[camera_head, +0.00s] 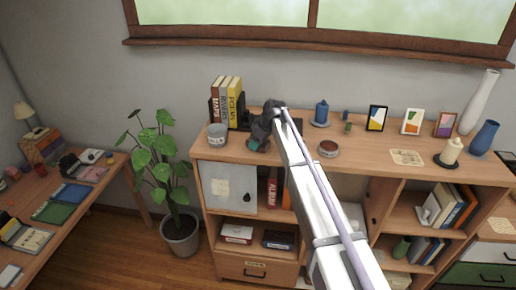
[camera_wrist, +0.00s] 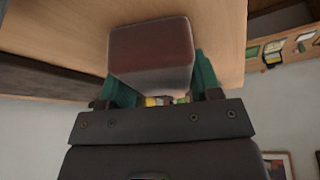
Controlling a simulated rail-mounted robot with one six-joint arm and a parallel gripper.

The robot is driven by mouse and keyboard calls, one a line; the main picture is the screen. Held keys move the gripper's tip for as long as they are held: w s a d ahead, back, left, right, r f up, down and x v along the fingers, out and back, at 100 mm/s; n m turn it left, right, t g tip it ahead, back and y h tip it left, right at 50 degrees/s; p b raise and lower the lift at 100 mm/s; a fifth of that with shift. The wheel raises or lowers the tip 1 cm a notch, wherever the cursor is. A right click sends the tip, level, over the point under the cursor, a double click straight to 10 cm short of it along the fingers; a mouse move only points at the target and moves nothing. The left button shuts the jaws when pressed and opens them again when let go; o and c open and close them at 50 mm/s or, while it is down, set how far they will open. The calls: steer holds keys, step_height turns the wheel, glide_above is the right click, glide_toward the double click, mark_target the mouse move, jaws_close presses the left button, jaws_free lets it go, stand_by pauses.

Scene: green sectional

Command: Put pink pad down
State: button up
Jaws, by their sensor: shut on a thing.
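My gripper (camera_head: 258,144) is at the left part of the wooden shelf unit's top, between the grey pot and the round tin. In the wrist view its teal fingers stand on either side of a dull reddish-pink block, which I take to be the pink pad (camera_wrist: 152,48). The gripper is shut on it. The pad's far side is hidden, and I cannot tell whether it touches the wood behind it. In the head view my gripper and arm hide the pad.
Bare wood shows right of the tin. A plant (camera_head: 165,165) stands at the left.

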steer(key=shift+f, duration=0.15)
steer(key=o, duration=0.8)
